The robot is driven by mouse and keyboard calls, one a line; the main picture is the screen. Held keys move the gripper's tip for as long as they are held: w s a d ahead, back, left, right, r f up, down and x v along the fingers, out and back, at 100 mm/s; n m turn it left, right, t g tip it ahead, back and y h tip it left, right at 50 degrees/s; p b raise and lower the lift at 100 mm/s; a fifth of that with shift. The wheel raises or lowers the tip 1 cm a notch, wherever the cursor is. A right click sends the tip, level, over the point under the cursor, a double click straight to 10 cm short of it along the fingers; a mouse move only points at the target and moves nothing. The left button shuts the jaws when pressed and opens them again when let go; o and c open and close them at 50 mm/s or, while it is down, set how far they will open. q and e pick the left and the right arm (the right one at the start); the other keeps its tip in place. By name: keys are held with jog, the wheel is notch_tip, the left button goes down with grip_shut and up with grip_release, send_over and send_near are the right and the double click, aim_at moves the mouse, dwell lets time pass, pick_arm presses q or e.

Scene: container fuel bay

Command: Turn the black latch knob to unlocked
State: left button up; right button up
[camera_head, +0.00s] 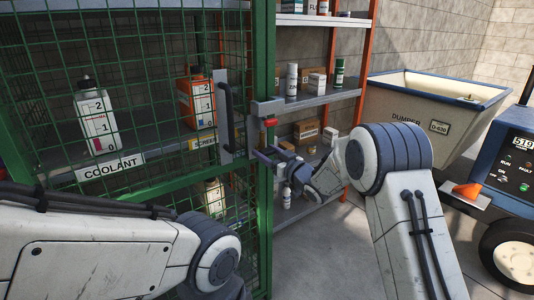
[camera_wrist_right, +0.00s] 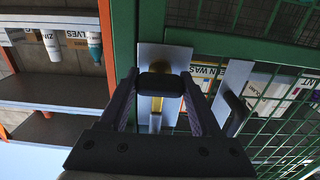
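The black latch knob (camera_wrist_right: 160,84) is in the right wrist view, lying crosswise in front of a pale latch plate (camera_wrist_right: 152,55) with a yellow strip below it. In the head view the grey latch housing (camera_head: 267,107) with a red piece sits on the green door post; the knob is not clear there. My right gripper (camera_head: 271,152) is just below the red piece in the head view. In the wrist view its fingers (camera_wrist_right: 159,85) are spread, one either side of the knob; whether they touch it I cannot tell. My left gripper is out of view.
The green mesh door (camera_head: 150,75) with a dark vertical handle (camera_head: 229,113) is left of the latch. Coolant (camera_head: 96,115) and orange (camera_head: 196,100) containers stand behind it. An open shelf (camera_head: 318,97), a dumper (camera_head: 425,115) and a blue machine (camera_head: 513,165) are to the right.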

jog(key=shift+c, duration=0.5)
jog(key=shift+f+n+b, duration=0.25)
jog(key=shift+n+b, duration=1.25)
jog(key=shift+b, duration=0.1)
jog(key=n+b, duration=0.9)
jog(key=n, duration=0.1)
jog(key=n+b, duration=0.3)
jog(key=shift+r+n+b, duration=0.15)
jog(key=shift+n+b, duration=0.7)
jog(key=shift+n, duration=0.15)
jog(key=o, duration=1.4)
